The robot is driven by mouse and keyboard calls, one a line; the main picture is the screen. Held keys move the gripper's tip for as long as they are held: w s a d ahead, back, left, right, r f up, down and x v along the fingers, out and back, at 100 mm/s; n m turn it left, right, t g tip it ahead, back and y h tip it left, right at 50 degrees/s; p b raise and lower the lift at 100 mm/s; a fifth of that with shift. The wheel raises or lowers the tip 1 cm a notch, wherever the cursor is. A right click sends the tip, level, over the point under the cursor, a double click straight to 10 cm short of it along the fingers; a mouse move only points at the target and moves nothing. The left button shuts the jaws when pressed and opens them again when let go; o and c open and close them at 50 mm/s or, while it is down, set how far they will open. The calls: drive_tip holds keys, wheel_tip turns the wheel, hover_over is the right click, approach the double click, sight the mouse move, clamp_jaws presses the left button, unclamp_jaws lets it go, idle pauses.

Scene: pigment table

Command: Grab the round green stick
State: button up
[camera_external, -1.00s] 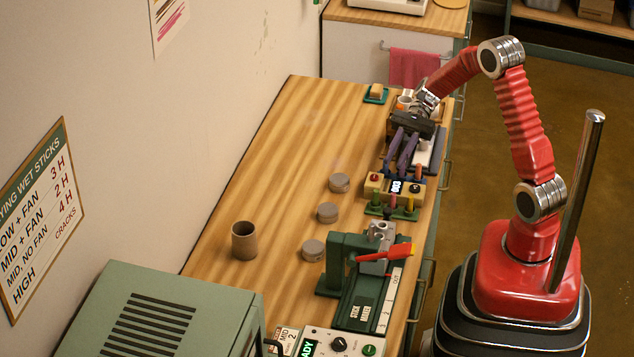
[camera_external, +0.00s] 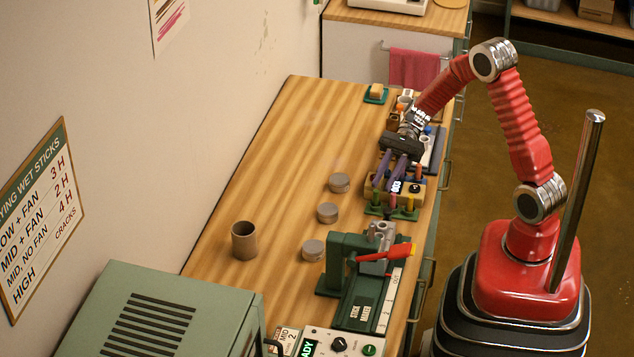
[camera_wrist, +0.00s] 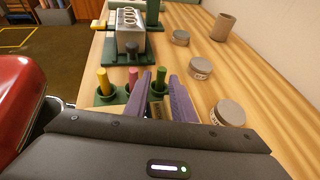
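The round green stick (camera_wrist: 161,80) stands upright in a green rack (camera_wrist: 112,98) beside a pink stick (camera_wrist: 132,78) and a yellow stick (camera_wrist: 104,82). In the external view, the green stick (camera_external: 377,198) is at the rack's left end. My gripper (camera_external: 385,182) is above the table, with its purple fingers apart and pointing at the rack. In the wrist view, my gripper (camera_wrist: 160,80) frames the green stick between its fingertips. The fingers do not visibly touch it. The stick's lower part is hidden in the rack.
The green stick-making press (camera_external: 350,258) stands nearer the camera. Several grey round tins, one here (camera_external: 328,212), and a brown cup (camera_external: 244,241) stand to the left.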

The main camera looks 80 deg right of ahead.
sight(377, 191)
drive_tip(key=shift+w+a+f, duration=0.1)
drive_tip(key=shift+a, duration=0.15)
drive_tip(key=shift+x, duration=2.5)
drive_tip(key=shift+w, duration=0.1)
drive_tip(key=shift+d, duration=0.1)
drive_tip(key=shift+c, duration=0.5)
clamp_jaws()
